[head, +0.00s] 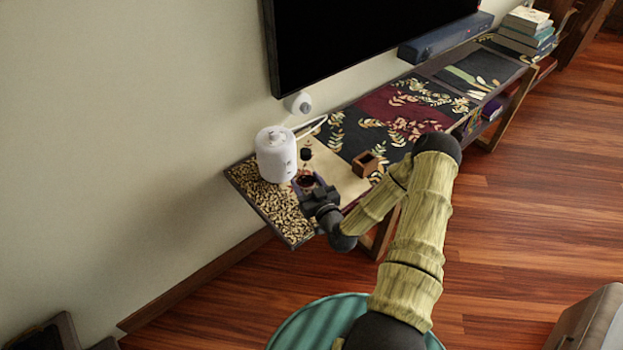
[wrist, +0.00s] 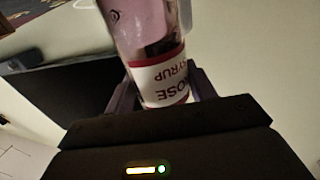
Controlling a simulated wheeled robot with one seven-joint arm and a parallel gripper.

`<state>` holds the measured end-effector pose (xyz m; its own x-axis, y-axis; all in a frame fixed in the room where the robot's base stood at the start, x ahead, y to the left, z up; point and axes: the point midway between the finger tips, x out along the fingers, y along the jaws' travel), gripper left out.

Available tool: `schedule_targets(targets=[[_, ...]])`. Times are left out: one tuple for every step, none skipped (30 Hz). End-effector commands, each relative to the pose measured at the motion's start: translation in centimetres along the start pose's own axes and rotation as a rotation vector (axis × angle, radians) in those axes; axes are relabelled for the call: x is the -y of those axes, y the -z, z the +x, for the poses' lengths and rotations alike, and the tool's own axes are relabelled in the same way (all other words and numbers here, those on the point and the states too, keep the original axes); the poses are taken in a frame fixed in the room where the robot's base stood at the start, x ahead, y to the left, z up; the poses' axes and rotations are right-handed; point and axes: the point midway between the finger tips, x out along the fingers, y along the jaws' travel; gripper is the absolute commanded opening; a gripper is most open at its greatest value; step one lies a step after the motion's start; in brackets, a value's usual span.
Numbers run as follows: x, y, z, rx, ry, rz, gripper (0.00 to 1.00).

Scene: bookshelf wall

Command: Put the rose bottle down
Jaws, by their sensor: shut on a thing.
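The rose bottle (wrist: 160,80) is between the fingers of my gripper (wrist: 163,92) in the wrist view, its label reading "ROSE SYRUP" upside down. In the head view the bottle (head: 306,179), with a dark cap, is near the left end of the long patterned shelf, and my gripper (head: 310,186) is shut around it. The bottle looks roughly upright there. Its lower part is hidden by the gripper, so I cannot tell whether it touches the shelf top (head: 262,200).
A white rounded appliance (head: 275,155) stands just left of the bottle. A small wooden box (head: 366,164) sits to the right. Behind are the wall, a white round device (head: 299,103) and a dark screen (head: 350,40). The front left corner of the shelf is bare.

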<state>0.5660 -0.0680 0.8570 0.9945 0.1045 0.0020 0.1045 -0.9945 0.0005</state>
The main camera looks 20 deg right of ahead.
Motion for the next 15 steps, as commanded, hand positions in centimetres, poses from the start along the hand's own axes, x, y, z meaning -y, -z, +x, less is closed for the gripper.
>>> schedule_targets(targets=[[-1.1,-0.2,0.7,-0.009,0.006,-0.009,0.18],[-1.7,0.0,1.0,-0.009,0.012,-0.009,0.18],[-2.4,0.3,1.4,-0.009,0.02,-0.009,0.18],[-2.9,0.5,1.6,-0.009,0.025,-0.009,0.18],[-3.4,0.8,1.9,-0.01,0.03,-0.01,0.18],[-4.1,1.1,2.2,-0.01,0.036,-0.009,0.18],[-4.6,1.4,2.4,-0.009,0.039,-0.009,0.18],[-5.1,1.6,2.5,-0.008,0.042,-0.007,0.18],[-5.6,1.9,2.7,-0.007,0.045,-0.007,0.18],[-5.9,2.2,2.8,-0.006,0.047,-0.006,0.18],[-6.2,2.4,2.9,-0.006,0.048,-0.005,0.18],[-6.5,2.7,2.9,-0.005,0.05,-0.003,0.18],[-6.6,2.9,3.0,-0.005,0.051,-0.002,0.18],[-6.7,3.0,3.0,-0.005,0.052,-0.001,0.18],[-6.8,3.2,3.0,-0.005,0.053,0.0,0.18]])
